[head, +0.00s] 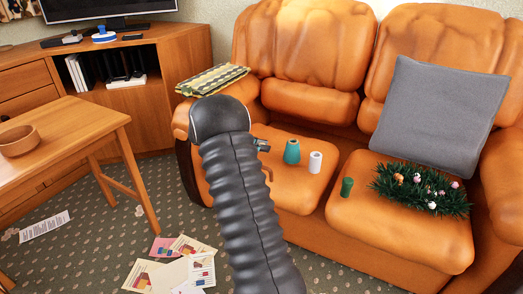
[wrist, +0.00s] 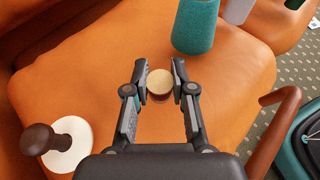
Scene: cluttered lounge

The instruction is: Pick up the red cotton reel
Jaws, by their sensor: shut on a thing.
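My gripper (wrist: 162,76) points down at the orange sofa seat in the wrist view, its two fingers closed on either side of a small round thing. I take this to be the red cotton reel (wrist: 159,84), seen end-on, with a pale tan disc on top and a little reddish-brown side below. Whether it touches the seat cannot be told. In the head view my arm hides the reel and most of the gripper.
A teal vase-like cup (head: 292,151) and a white cylinder (head: 315,162) stand close by on the seat (head: 292,197). A green reel-like thing (head: 346,187) and a flowered plant (head: 421,188) are on the right cushion. A brown-knobbed thing on a white disc (wrist: 72,146) lies left of the gripper.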

